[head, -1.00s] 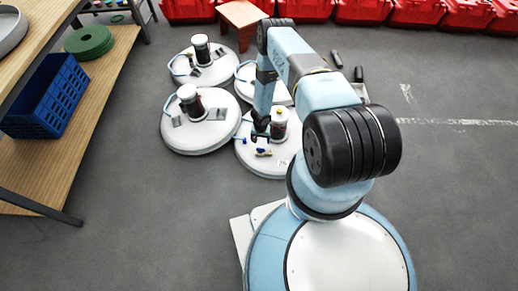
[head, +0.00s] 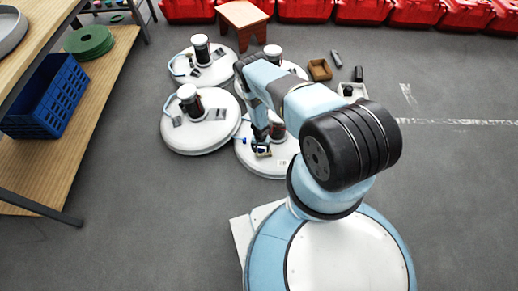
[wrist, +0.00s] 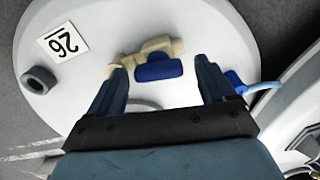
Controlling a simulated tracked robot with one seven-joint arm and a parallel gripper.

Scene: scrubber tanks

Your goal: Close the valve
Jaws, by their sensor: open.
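The valve is a beige body (wrist: 147,52) with a blue handle (wrist: 158,67), on the white round tank top (wrist: 192,25) marked with a "26" label (wrist: 63,43). My gripper (wrist: 160,84) is open in the wrist view. Its two fingers stand apart on either side of the blue handle, and I see nothing held. Whether a finger touches the valve I cannot tell. In the head view my gripper (head: 262,150) is low over the nearest tank (head: 262,168), and the valve is mostly hidden there.
Other white tanks (head: 190,136) with upright cylinders stand close around. A dark ring (wrist: 39,80) sits on the tank, and a blue fitting with a hose (wrist: 237,84) is right of the fingers. A wooden shelf (head: 95,90) stands left; open floor (head: 450,190) lies right.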

